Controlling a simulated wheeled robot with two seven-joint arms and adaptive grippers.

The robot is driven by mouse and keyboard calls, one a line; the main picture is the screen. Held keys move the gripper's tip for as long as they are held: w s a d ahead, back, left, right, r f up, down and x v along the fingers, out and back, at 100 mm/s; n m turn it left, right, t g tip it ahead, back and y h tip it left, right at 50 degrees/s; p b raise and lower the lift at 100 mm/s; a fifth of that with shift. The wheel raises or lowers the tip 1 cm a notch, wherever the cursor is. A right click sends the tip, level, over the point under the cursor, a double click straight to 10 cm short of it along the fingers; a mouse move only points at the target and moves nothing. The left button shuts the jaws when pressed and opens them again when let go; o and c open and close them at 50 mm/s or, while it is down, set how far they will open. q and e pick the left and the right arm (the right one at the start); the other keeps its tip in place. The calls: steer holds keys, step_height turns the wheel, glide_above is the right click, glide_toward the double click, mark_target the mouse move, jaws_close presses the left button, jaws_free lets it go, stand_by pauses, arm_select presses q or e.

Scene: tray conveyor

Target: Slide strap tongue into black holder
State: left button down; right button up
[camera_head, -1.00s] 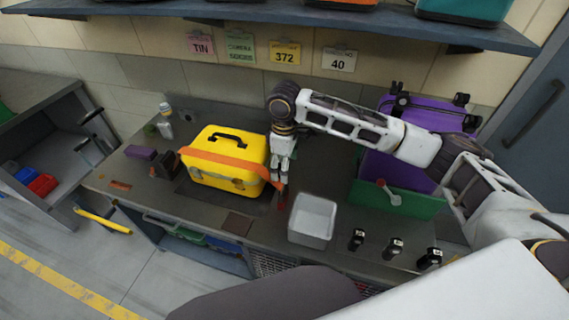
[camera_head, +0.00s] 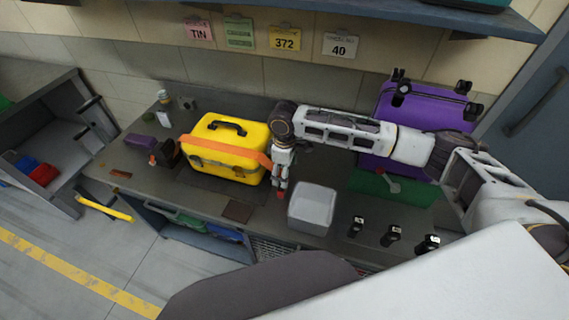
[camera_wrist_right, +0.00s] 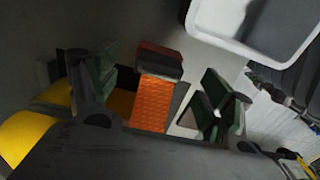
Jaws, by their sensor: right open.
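A yellow case (camera_head: 231,133) stands on the grey worktop with an orange strap (camera_head: 222,149) across its front. The strap's orange end also shows in the right wrist view (camera_wrist_right: 152,103), with a dark red and black tongue (camera_wrist_right: 158,62) at its tip. My right gripper (camera_head: 281,183) is at the case's right side; in the wrist view its open fingers (camera_wrist_right: 157,95) stand on either side of the strap end, seemingly not gripping it. A dark block, apparently the black holder (camera_head: 169,153), is left of the case by the strap's other end. My left gripper is not in view.
A pale grey bin (camera_head: 312,208) stands right of the gripper. Several small black items (camera_head: 391,235) line the right front. A purple suitcase (camera_head: 428,106) and green panel (camera_head: 392,189) are behind them.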

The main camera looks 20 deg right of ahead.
steer(key=shift+f, duration=2.35)
steer(key=c, duration=1.1)
steer(key=shift+r+p, duration=2.65)
steer(key=shift+p, duration=0.4)
steer(key=shift+r, duration=0.15)
steer(key=shift+r+p, duration=1)
steer(key=shift+p, duration=0.1)
steer(key=shift+r, duration=0.85)
